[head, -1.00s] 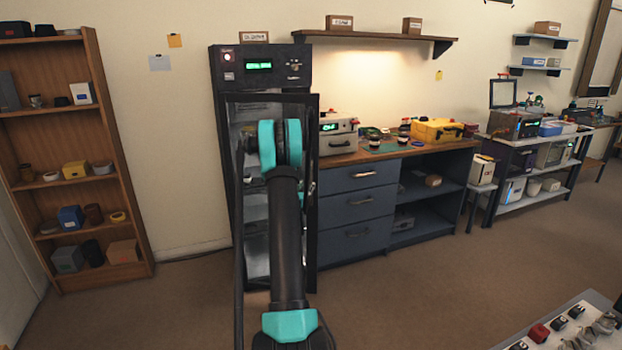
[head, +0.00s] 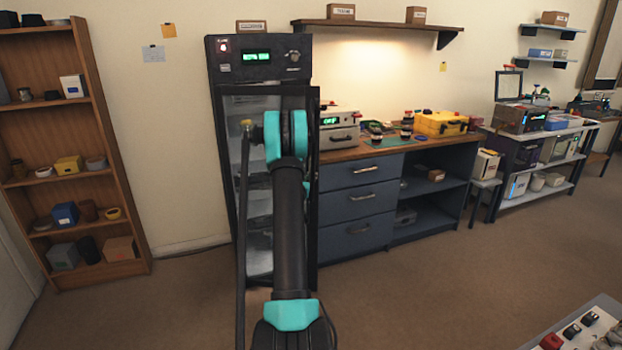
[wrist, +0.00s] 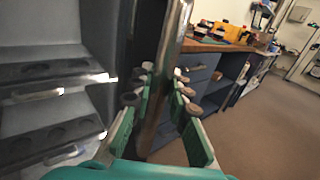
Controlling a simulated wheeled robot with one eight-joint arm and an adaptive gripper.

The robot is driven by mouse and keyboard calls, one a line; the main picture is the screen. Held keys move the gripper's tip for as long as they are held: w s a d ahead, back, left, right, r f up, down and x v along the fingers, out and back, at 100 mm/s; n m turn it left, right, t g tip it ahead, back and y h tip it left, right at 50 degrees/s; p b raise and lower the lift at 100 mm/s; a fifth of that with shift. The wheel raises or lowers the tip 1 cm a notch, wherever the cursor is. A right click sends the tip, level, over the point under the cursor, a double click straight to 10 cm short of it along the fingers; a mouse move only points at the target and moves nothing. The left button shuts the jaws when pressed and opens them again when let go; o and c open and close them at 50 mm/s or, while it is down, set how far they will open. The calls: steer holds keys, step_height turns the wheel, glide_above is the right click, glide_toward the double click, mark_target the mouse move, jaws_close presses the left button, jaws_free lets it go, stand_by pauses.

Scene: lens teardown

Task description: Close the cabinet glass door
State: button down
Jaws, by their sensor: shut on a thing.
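The tall black cabinet (head: 225,77) stands against the wall, with a green display on top. Its glass door (head: 314,225), with a dark frame, is open, and my arm hides much of it. In the wrist view, the cabinet's grey shelves (wrist: 45,55) lie exposed on the left. There, my gripper (wrist: 162,80) has its teal fingers on both sides of an upright dark bar at the door's edge (wrist: 154,118) and is shut on it. In the head view, my gripper is hidden behind my arm.
A blue drawer bench (head: 358,200) stands just right of the cabinet, with a yellow case (head: 440,123) on top. A wooden shelf (head: 90,160) stands at the left. The brown floor is clear in front. A table corner (head: 590,325) with small parts juts in at lower right.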

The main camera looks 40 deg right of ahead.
stand_by(0.4)
steer(key=w+d+n+t+y, duration=0.2)
steer(key=w+d, duration=0.4)
steer(key=w, duration=0.3)
steer(key=w+d+n+t+y, duration=0.3)
steer(key=w+d+y, duration=0.2)
steer(key=w, duration=0.4)
steer(key=shift+d+n+t, duration=0.3)
steer(key=shift+d+n, duration=0.1)
steer(key=c, duration=1.4)
jaws_free()
steer(key=shift+c, duration=0.2)
steer(key=shift+s, duration=0.1)
steer(key=v, duration=1.2)
